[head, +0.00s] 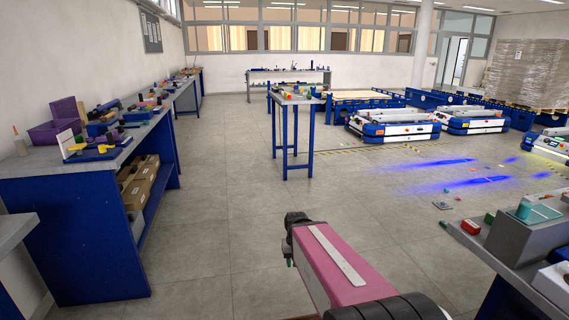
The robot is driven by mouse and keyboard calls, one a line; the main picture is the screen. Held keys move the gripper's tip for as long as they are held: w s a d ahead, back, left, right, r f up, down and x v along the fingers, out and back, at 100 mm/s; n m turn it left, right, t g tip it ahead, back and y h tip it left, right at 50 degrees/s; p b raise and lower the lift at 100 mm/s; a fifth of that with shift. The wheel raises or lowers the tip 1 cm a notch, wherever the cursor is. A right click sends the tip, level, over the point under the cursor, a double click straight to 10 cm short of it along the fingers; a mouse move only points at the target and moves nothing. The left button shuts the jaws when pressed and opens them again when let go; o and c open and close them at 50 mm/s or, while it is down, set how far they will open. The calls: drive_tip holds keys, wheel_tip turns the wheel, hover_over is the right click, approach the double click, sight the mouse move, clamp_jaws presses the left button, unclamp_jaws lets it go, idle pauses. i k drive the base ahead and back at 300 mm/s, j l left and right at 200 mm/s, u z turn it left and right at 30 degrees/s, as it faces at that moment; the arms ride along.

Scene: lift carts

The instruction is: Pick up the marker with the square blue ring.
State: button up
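I cannot pick out the marker with the square blue ring in this head view. Small coloured items lie on the left workbench (52,168), on the small high table (299,101) in the middle and on the grey bench (498,245) at the right front. They are too small or too far off to tell whether one is the marker. My pink arm link reaches over the floor at the bottom middle. No gripper fingers show, so I cannot see what they hold.
A purple bin (52,131) stands on the left workbench, with cardboard boxes (138,183) on its lower shelf. Lift carts (393,125) stand at the right, near a wrapped pallet load (527,72). A few small items lie on the floor beside the right bench. The middle floor is clear.

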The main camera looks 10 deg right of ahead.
sight(442, 205)
drive_tip(key=i+z, duration=0.2)
drive_tip(key=i, duration=0.4)
drive_tip(key=i+z, duration=0.25)
drive_tip(key=i, duration=0.35)
drive_tip(key=i+j+z, duration=0.2)
drive_tip(key=i, duration=0.35)
drive_tip(key=i+l+z, duration=0.1)
drive_tip(key=i+z, duration=0.2)
drive_tip(key=i, duration=0.8)
drive_tip(key=i+j+z, duration=0.3)
drive_tip(key=i, duration=0.75)
drive_tip(key=i+l+z, duration=0.15)
drive_tip(key=i+z, duration=0.15)
drive_tip(key=i, duration=0.25)
drive_tip(key=i+z, duration=0.35)
drive_tip(key=i, duration=0.2)
drive_tip(key=i+j+z, duration=0.15)
drive_tip(key=i+z, duration=0.15)
drive_tip(key=i, duration=0.2)
drive_tip(key=i+j+z, duration=0.35)
drive_tip(key=i, duration=0.2)
drive_tip(key=i+z, duration=0.4)
drive_tip(key=k+l, duration=0.55)
drive_tip(key=k, duration=0.15)
